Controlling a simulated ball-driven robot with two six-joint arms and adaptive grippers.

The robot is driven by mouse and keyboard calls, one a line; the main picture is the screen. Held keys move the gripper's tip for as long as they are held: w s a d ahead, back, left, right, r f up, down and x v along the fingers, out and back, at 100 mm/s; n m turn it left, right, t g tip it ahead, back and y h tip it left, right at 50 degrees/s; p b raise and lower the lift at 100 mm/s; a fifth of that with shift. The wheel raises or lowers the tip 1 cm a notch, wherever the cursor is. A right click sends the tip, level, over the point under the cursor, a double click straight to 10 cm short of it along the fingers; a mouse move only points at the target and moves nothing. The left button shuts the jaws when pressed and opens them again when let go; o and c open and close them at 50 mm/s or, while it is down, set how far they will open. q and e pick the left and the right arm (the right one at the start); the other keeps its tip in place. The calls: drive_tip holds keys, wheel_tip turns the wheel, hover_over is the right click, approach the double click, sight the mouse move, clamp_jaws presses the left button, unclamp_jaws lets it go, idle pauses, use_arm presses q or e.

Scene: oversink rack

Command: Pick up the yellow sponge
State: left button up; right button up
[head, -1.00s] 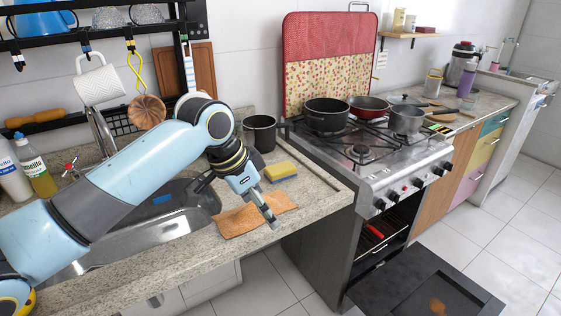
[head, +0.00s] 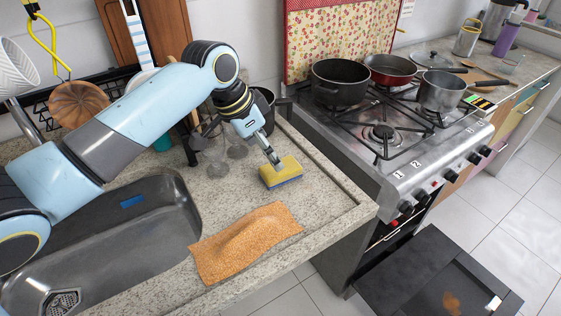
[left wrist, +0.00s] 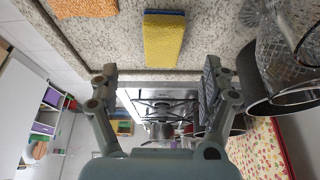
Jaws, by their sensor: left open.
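The yellow sponge (head: 284,174), with a blue-grey underside, lies on the speckled stone counter (head: 330,205) near the stove. In the left wrist view the sponge (left wrist: 163,40) sits top centre, ahead of my open fingers and in line with the gap between them. My left gripper (head: 274,160) is right by the sponge's far edge in the head view. In the left wrist view its fingers (left wrist: 158,76) are spread wide with nothing between them. Contact with the sponge cannot be told. My right gripper is not in view.
An orange-brown cloth (head: 246,243) lies on the counter in front of the sponge. Clear glasses (head: 216,163) and a dark cup (head: 263,98) stand behind the gripper. The sink (head: 100,245) is left, the stove (head: 400,150) right. Bare counter lies right of the sponge.

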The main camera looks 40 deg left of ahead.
sight(272, 171)
use_arm(q)
drive_tip(key=shift+x, duration=1.2)
drive_tip(key=shift+w+d+f, duration=0.1)
drive_tip(key=shift+d+f, duration=0.1)
drive_tip(key=shift+f, duration=0.15)
drive_tip(key=shift+w+f, duration=0.2)
drive_tip(key=shift+f, duration=0.1)
drive_tip(key=x, duration=0.4)
drive_tip(key=shift+w+a+f+p, duration=0.1)
drive_tip(key=shift+w+a+p, duration=0.05)
drive_tip(key=shift+w+p, duration=0.15)
drive_tip(key=shift+f, duration=0.1)
drive_tip(key=shift+c, duration=0.9)
drive_tip(key=c, duration=0.8)
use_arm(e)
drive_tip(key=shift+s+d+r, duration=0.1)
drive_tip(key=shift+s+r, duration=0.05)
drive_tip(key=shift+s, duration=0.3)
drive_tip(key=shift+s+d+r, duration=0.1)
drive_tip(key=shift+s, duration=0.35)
